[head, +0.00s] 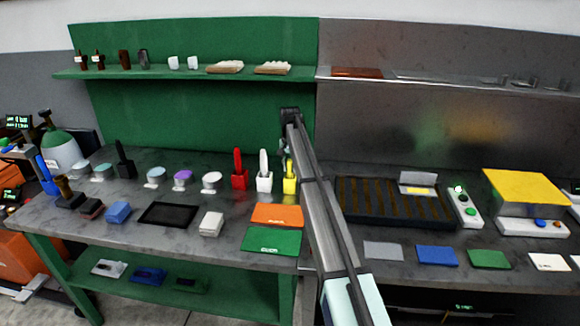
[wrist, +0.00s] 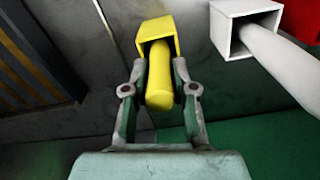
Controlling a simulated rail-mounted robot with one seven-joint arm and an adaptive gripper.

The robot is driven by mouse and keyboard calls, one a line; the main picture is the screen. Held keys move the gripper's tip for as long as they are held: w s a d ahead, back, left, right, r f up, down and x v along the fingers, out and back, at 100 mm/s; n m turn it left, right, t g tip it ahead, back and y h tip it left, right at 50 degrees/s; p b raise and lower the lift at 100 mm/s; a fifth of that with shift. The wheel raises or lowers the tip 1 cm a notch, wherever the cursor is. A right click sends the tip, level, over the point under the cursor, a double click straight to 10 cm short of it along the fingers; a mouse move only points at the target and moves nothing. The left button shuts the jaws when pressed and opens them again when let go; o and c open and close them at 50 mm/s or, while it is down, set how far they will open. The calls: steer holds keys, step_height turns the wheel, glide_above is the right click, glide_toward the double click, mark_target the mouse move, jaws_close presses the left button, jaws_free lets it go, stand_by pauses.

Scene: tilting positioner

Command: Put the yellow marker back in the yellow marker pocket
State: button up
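The yellow marker (wrist: 160,85) is between the two fingers of my gripper (wrist: 159,72), which touch it on both sides. Its near end points toward the wrist camera. Its far end reaches into the square opening of the yellow marker pocket (wrist: 157,28) and is hidden there; how deep it sits I cannot tell. In the head view the yellow marker (head: 289,168) stands roughly upright at the yellow pocket (head: 290,186), just left of my arm. My gripper's fingers are not clear in that view.
A white marker in a white pocket (head: 264,184) and a red marker in a red pocket (head: 240,182) stand to the left. An orange mat (head: 277,215) and a green mat (head: 271,240) lie in front. A dark slotted tray (head: 375,205) lies right of my arm.

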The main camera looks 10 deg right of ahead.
steer(key=o, duration=0.3)
steer(key=shift+o, duration=0.2)
steer(key=shift+r, duration=0.1)
step_height(320, 180, up, 12)
steer(key=b, duration=0.3)
